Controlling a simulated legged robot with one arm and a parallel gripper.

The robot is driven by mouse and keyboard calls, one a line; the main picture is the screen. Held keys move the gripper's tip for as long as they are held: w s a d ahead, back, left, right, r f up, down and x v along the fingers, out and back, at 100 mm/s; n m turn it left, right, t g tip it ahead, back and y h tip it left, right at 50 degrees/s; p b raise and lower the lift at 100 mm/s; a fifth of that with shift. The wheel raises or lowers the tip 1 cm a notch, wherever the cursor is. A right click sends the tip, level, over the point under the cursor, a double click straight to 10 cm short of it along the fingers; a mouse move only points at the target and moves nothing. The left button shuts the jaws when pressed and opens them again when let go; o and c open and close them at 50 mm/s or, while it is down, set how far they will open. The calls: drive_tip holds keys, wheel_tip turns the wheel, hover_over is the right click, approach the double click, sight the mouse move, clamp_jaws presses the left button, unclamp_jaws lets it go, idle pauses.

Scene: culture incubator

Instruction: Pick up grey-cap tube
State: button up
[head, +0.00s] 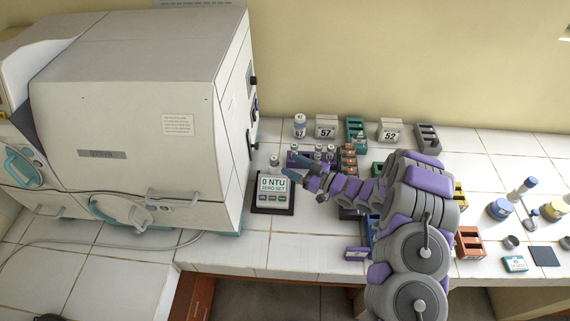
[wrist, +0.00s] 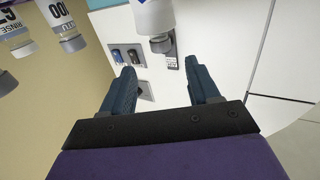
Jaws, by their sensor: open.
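In the wrist view, a white tube with a grey cap (wrist: 155,14) hangs into the top of the picture, cap downward in this view. It appears ahead of the gap between my two fingers, not clasped. My gripper (wrist: 160,82) is open, with a dark blue finger on each side and nothing between them. In the head view, my gripper (head: 301,170) is low over the bench beside the purple rack. A small pale tube (head: 274,162) stands just left of its fingertips; it looks like the same tube, but I cannot be sure.
The purple rack (head: 293,155) holds several vials. The turbidity meter (head: 272,191) reads 0 NTU near my gripper. The incubator (head: 140,110) stands close on the left. In the wrist view, labelled vials (wrist: 55,16) are at upper left. Coloured racks stand behind my arm.

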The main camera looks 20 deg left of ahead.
sight(273, 157)
drive_tip(key=x, duration=0.4)
drive_tip(key=shift+s+a+f, duration=0.25)
drive_tip(key=shift+a+f, duration=0.05)
drive_tip(key=shift+a, duration=0.1)
drive_tip(key=shift+w+a+r+b, duration=0.25)
drive_tip(key=shift+w+a+b, duration=0.25)
drive_tip(key=shift+a, duration=0.25)
drive_tip(key=shift+f+x, duration=0.2)
drive_tip(key=shift+x, duration=1.15)
drive_tip(key=shift+s+d+r, duration=0.15)
drive_tip(key=shift+d+r, duration=0.05)
drive_tip(key=shift+d, duration=0.45)
drive_tip(key=c, duration=0.9)
drive_tip(key=shift+a+f, duration=0.1)
drive_tip(key=shift+a, duration=0.2)
drive_tip(key=shift+c, duration=1.1)
drive_tip(key=shift+r+p, duration=0.6)
drive_tip(key=shift+r, duration=4.45)
